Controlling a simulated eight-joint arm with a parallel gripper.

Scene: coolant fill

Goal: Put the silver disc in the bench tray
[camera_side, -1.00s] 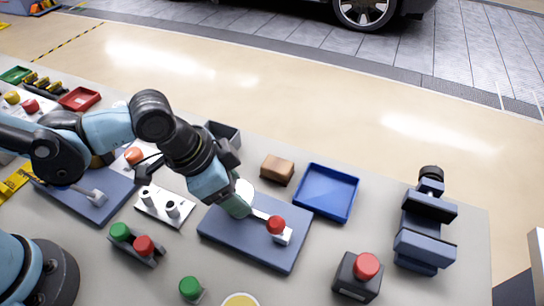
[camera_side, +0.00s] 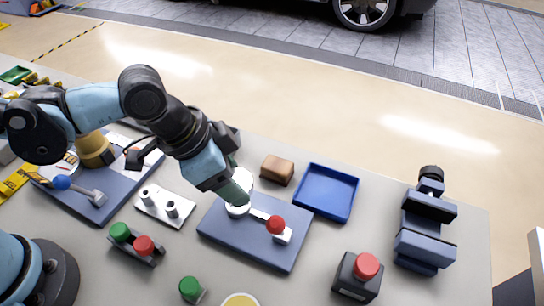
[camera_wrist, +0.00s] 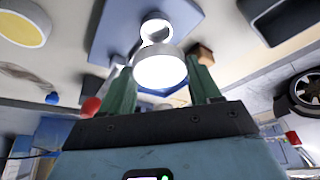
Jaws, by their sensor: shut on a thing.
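The silver disc (camera_wrist: 160,68) is between the green fingertips of my gripper (camera_wrist: 163,78) in the wrist view, and my gripper is shut on it. In the side view the disc (camera_side: 242,175) shows partly behind my gripper (camera_side: 236,189). A white round seat (camera_side: 235,209) lies below, on a blue-grey base plate (camera_side: 240,241) with a red-knobbed lever (camera_side: 276,225). The disc looks raised off this seat, which shows as a ring (camera_wrist: 155,28) in the wrist view. A shallow blue tray (camera_side: 327,192), likely the bench tray, lies to the right and is empty.
A brown block (camera_side: 277,169) lies between my gripper and the blue tray. A red button box (camera_side: 360,276) and a blue-grey vise (camera_side: 426,225) stand to the right. A white two-post block (camera_side: 164,206) and green and red buttons (camera_side: 135,243) lie left.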

